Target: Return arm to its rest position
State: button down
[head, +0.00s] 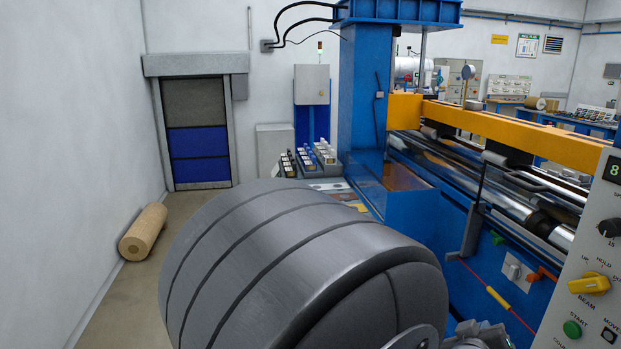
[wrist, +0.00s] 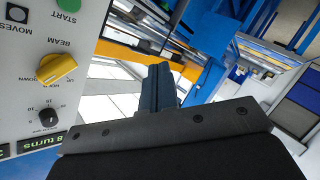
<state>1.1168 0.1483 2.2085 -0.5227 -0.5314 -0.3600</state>
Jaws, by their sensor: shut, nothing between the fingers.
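My gripper (wrist: 158,72) shows in the wrist view, with its dark fingers together and nothing between them. The fingers point away from the camera, with a grey bracket and black body below them. The gripper appears apart from the control panel (wrist: 45,105), which is upside down at the left of this view. In the head view, I cannot make out the gripper's fingers. A large grey rounded body fills the lower middle there and hides what is behind it.
The blue winding machine (head: 365,120) with its orange beam (head: 500,125) stands at the right. The panel's yellow BEAM knob (head: 589,284) and green START button (head: 572,329) are at the lower right. A tan roll (head: 143,232) lies by the left wall. Floor is clear before the door (head: 198,132).

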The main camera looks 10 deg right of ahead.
jog(key=s+a+f+m+g+y, duration=0.1)
jog(key=s+a+f+g+y, duration=0.15)
jog(key=a, duration=0.85)
jog(key=s+a+f+m+g+y, duration=0.1)
jog(key=s+a+y, duration=0.25)
jog(key=a, duration=0.85)
jog(key=s+a+f+m+g+y, duration=0.1)
jog(key=s+a+f+m+y, duration=0.15)
jog(key=a, duration=0.85)
jog(key=w+d+r+m+t+h, duration=0.2)
jog(key=w+d+r+t, duration=0.2)
jog(key=w+d, duration=0.5)
jog(key=shift+w+d+r, duration=0.35)
jog(key=shift+w+r, duration=0.2)
jog(key=shift+w, duration=1.25)
jog(key=shift+t+h, duration=0.25)
jog(key=s+a+f+n+g+y, duration=0.1)
jog(key=s+a+f+g, duration=0.1)
jog(key=s+a, duration=0.2)
jog(key=s+a+f+n+g+y, duration=0.1)
jog(key=s+a+f+n+g, duration=0.1)
jog(key=s+a, duration=0.3)
jog(key=s, duration=0.4)
jog(key=shift+s+a+f+g+y, duration=0.2)
jog(key=shift+g+y, duration=0.1)
jog(key=shift+y, duration=0.1)
